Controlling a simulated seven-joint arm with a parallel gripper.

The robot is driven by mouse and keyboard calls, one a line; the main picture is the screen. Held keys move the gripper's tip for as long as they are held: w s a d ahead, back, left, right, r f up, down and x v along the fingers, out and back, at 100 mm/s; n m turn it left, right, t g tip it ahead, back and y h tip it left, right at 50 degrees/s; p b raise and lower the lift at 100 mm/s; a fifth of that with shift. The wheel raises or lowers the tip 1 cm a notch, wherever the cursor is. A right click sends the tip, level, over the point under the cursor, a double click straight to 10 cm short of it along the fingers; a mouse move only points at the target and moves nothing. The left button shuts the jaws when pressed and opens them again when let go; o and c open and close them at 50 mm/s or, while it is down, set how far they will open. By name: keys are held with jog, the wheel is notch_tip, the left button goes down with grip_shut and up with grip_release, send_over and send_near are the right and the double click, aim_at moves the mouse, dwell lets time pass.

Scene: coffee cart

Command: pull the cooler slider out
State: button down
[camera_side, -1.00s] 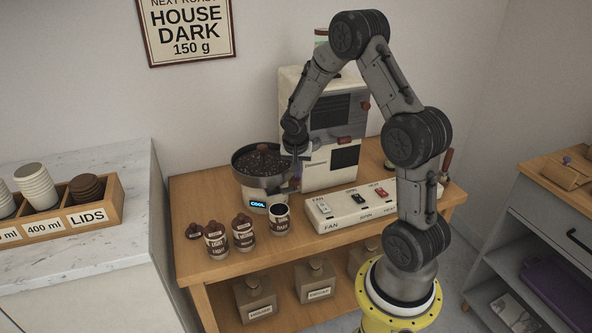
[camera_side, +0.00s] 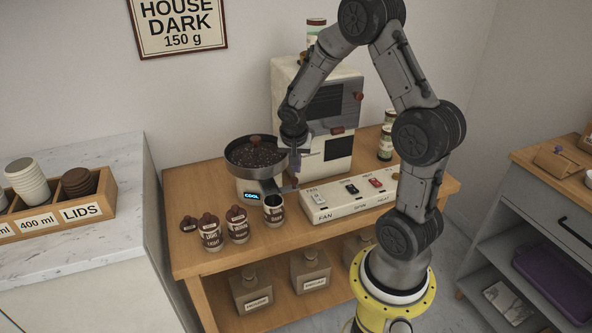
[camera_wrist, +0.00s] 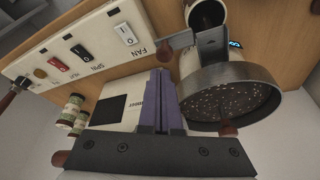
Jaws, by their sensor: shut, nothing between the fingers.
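The cooler is a round dark pan of beans (camera_side: 255,154) on a pale base with a lit COOL display. Its slider (camera_side: 284,190) is a grey metal piece at the base's right side; in the wrist view it shows as a grey plate (camera_wrist: 211,47) beside the pan, with a brown knob (camera_wrist: 165,54) to its left. My gripper (camera_side: 296,176) is shut and empty, pointing down just right of the pan, close to the slider. In the wrist view its purple fingers (camera_wrist: 160,76) are together, their tips near the knob. I cannot tell whether they touch it.
A labelled cup (camera_side: 274,215) with a dark opening stands by the cooler's front. Several lidded cups (camera_side: 237,228) stand to its left. A switch panel (camera_side: 350,198) lies at right, and the white roaster (camera_side: 340,155) rises behind.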

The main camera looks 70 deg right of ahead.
jog(key=v, duration=0.7)
jog(key=shift+r, duration=0.2)
jog(key=s+a+r+n+t, duration=0.3)
jog(key=a+r+n+t, duration=0.2)
jog(key=a+r, duration=0.8)
jog(key=s+a+f+n+y, duration=0.2)
jog(key=s+a+n+y, duration=0.1)
jog(key=s+a+n, duration=0.5)
jog(key=s+n, duration=0.1)
jog(key=s, duration=0.2)
jog(key=shift+s+g+y, duration=0.2)
jog(key=shift+g+y, duration=0.1)
jog(key=shift+y, duration=0.1)
